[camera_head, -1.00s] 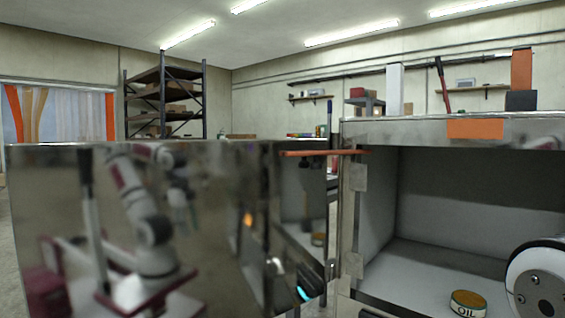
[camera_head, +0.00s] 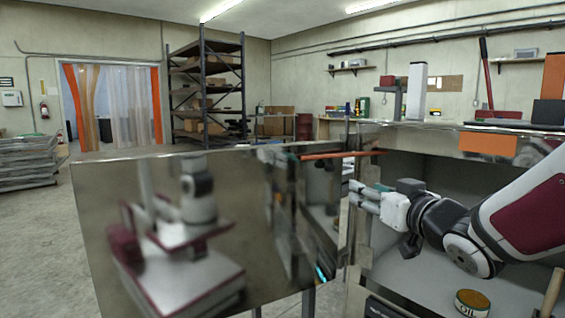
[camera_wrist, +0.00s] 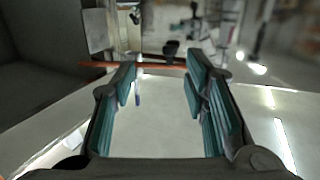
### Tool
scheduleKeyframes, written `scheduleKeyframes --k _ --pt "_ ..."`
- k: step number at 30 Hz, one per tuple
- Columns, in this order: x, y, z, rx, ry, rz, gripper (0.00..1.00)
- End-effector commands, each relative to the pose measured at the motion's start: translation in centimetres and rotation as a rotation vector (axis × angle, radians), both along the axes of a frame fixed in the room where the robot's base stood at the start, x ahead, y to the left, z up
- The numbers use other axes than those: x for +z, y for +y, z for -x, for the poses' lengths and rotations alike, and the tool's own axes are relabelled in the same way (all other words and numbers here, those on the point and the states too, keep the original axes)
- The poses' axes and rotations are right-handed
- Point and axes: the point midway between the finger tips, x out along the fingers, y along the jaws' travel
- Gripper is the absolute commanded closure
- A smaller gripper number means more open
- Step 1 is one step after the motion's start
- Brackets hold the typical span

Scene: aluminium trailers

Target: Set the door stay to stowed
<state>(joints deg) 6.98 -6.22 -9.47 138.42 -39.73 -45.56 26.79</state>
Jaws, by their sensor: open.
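The door stay, a thin orange-red bar (camera_head: 335,155), spans from the top of the open mirror-like door (camera_head: 100,215) to the top edge of the trailer box (camera_head: 372,130). My gripper (camera_head: 354,193) is in front of the box opening, pointing left, below the stay in the picture. In the wrist view the stay (camera_wrist: 158,66) crosses just beyond the tips of my gripper (camera_wrist: 162,70). The teal-padded fingers are spread apart with nothing between them. The far fittings of the stay are small and unclear.
A tin marked OIL (camera_head: 472,303) stands on the box floor, with a wooden handle (camera_head: 551,295) at its right.

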Motion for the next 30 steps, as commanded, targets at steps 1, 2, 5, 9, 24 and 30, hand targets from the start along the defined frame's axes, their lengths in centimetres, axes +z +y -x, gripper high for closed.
scheduleKeyframes --k 1,2,5,9,24,30 --pt "0.5 0.2 -0.2 0.020 -0.018 -0.010 0.59" --pt "0.7 0.4 -0.2 0.030 -0.029 -0.014 0.59" --pt "1.1 0.8 -0.4 0.052 -0.049 -0.021 0.59" --pt "1.0 1.1 -1.5 0.057 -0.054 -0.022 0.59" --pt "0.9 3.3 -10.4 0.055 -0.053 -0.022 0.59" --pt "1.0 3.9 -12.8 0.054 -0.053 -0.022 0.59"
